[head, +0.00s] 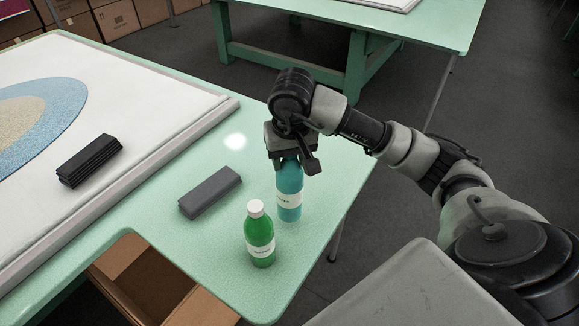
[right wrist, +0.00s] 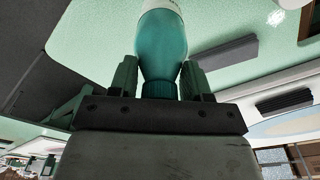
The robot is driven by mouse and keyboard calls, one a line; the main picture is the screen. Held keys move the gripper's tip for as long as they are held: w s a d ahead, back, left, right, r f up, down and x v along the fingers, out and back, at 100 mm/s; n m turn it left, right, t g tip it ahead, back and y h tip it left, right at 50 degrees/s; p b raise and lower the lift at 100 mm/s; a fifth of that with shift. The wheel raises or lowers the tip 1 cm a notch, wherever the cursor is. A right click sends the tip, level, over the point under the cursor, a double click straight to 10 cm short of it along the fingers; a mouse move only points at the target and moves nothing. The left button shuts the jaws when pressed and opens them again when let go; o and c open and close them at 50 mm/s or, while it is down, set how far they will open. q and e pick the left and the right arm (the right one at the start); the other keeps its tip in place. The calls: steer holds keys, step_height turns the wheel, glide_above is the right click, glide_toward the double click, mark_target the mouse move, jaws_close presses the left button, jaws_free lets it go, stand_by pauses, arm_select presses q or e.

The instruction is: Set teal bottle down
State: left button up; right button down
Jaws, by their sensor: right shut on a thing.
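The teal bottle (head: 289,190) stands upright at the right part of the green table (head: 330,190), with a white label around its lower half. My right gripper (head: 290,160) is above it and shut on its top. In the right wrist view the teal bottle (right wrist: 162,45) sits between the two fingers of my right gripper (right wrist: 160,80), its neck end towards the palm. Its base looks at or very near the tabletop; I cannot tell whether it touches. My left gripper is not in view.
A green bottle (head: 259,238) with a white cap stands close in front, to the left. A grey block (head: 210,192) lies left of the teal bottle. A white framed panel (head: 150,100) with dark slabs (head: 90,160) fills the left. An open cardboard box (head: 150,280) is below the front edge.

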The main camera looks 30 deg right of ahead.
mark_target(290, 185)
step_height(290, 185, down, 3)
steer(key=shift+f+p, duration=0.15)
steer(key=shift+p, duration=0.35)
steer(key=shift+f, duration=0.3)
steer(key=shift+f, duration=0.1)
steer(key=shift+c, duration=2.4)
jaws_free()
